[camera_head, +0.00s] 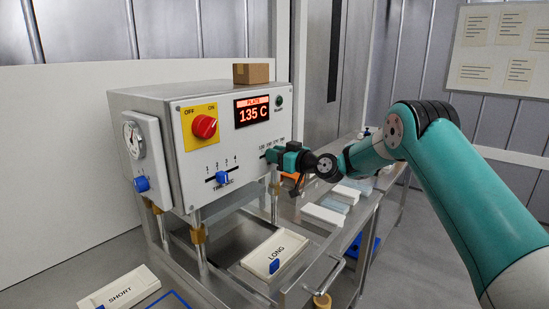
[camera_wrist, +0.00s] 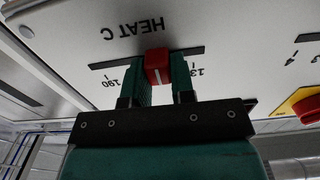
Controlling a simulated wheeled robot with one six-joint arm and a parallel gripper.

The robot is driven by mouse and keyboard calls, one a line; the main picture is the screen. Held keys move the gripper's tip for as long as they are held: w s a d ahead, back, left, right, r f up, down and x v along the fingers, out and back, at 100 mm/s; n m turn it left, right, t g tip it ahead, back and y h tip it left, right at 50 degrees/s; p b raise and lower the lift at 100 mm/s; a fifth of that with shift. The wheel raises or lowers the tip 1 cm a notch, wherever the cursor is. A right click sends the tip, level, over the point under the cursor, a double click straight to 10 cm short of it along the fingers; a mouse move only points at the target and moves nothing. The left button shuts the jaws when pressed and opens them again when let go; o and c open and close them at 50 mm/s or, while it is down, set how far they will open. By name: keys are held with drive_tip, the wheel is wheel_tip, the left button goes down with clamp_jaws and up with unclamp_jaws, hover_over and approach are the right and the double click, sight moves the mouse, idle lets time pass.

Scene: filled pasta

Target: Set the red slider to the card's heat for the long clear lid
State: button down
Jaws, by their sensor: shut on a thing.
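The red slider (camera_wrist: 158,62) sits in the dark HEAT C slot (camera_wrist: 190,55) on the machine's front face, upside down in the wrist view. My gripper (camera_wrist: 160,78) is shut on it, one teal finger on each side. In the wrist view 190 shows left of the slider and a number starting 13 right; the fingers hide the marks between. In the head view my gripper (camera_head: 272,157) covers the slider. The display (camera_head: 253,113) reads PLATE 135 C. The wall board (camera_head: 503,50) carries several cards, too small to read.
The machine (camera_head: 170,105) also has a red OFF/ON knob (camera_head: 204,127), a blue TIME slider (camera_head: 222,178) and a blue side knob (camera_head: 141,184). A LONG block (camera_head: 262,262) and a SHORT block (camera_head: 110,300) lie below. Pale pieces (camera_head: 324,215) lie on the bench behind.

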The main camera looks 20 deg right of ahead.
drive_tip(key=c, duration=1)
unclamp_jaws()
drive_tip(key=shift+o, duration=0.2)
drive_tip(key=b+v, duration=0.8)
drive_tip(key=v, duration=0.9)
drive_tip(key=shift+s+d, duration=0.15)
drive_tip(key=shift+s, duration=0.05)
